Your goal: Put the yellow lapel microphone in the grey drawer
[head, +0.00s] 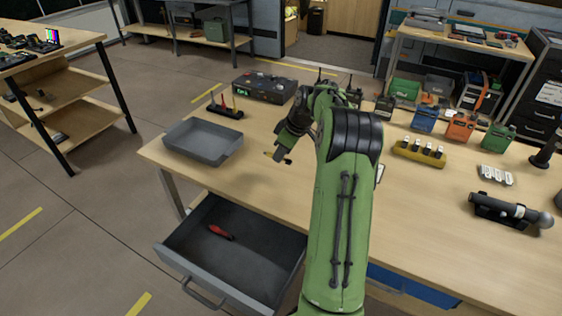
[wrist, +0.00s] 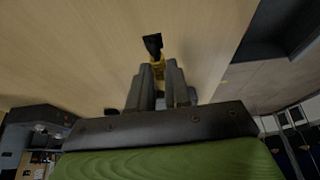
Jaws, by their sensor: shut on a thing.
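My gripper (head: 281,154) is above the wooden table (head: 262,180), left of my green arm. It is shut on the yellow lapel microphone (wrist: 157,68), whose yellow body and black end stick out past the fingers in the wrist view. In the head view a small yellow tip of the microphone (head: 268,154) shows beside the fingers. How far it is above the tabletop is hard to tell. The grey drawer (head: 189,284) is pulled open below the table's front edge, lower left of the gripper. A red object (head: 221,232) lies inside it; the rest of its visible floor is bare.
An empty grey tray (head: 203,142) stands on the table left of the gripper. Behind are a dark rack with red-tipped items (head: 225,108) and a dark case (head: 264,87). A yellow holder (head: 420,152) and several coloured boxes stand to the right. The tabletop between tray and arm is clear.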

